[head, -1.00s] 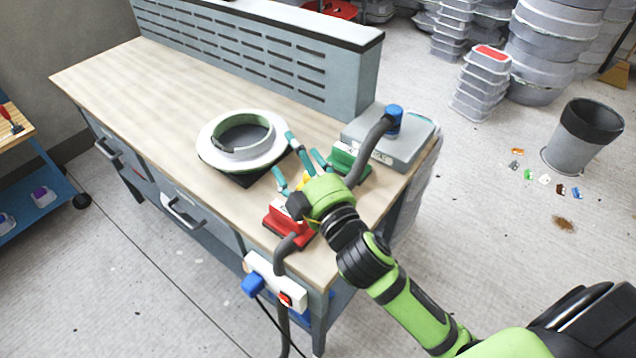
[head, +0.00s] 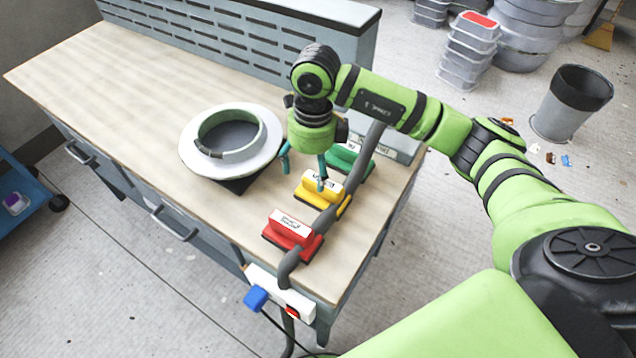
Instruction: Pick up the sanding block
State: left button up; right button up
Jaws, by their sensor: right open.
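Three blocks with white labels stand in a row on the bench: a red block (head: 290,232) nearest, a yellow block (head: 320,192) in the middle and a green block (head: 347,160) farther back. The label print is too small to read, so I cannot tell which is the sanding block. My right gripper (head: 303,172) is open and points down above the bench. Its fingers are near the yellow block, one finger overlapping that block's label in the view. I cannot tell whether it touches. My left gripper is out of view.
A white ring mould (head: 232,142) sits on a dark base left of my gripper. A grey hose (head: 357,170) runs past the blocks. A power strip (head: 280,294) is on the bench's near edge. The wooden top (head: 110,90) is clear at left.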

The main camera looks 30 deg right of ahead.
jog(key=shift+d+h, duration=0.4)
jog(key=shift+d, duration=0.35)
jog(key=shift+d+f+p, duration=0.15)
jog(key=shift+f+p, duration=0.05)
jog(key=shift+p, duration=0.2)
jog(key=f+p, duration=0.1)
jog(key=f, duration=0.1)
jog(key=s+f+p, duration=0.1)
jog(key=f+p, duration=0.1)
jog(key=f, duration=0.1)
jog(key=shift+s+d+f, duration=0.15)
jog(key=shift+d, duration=0.05)
jog(key=shift+f, duration=0.45)
jog(key=c, duration=1.4)
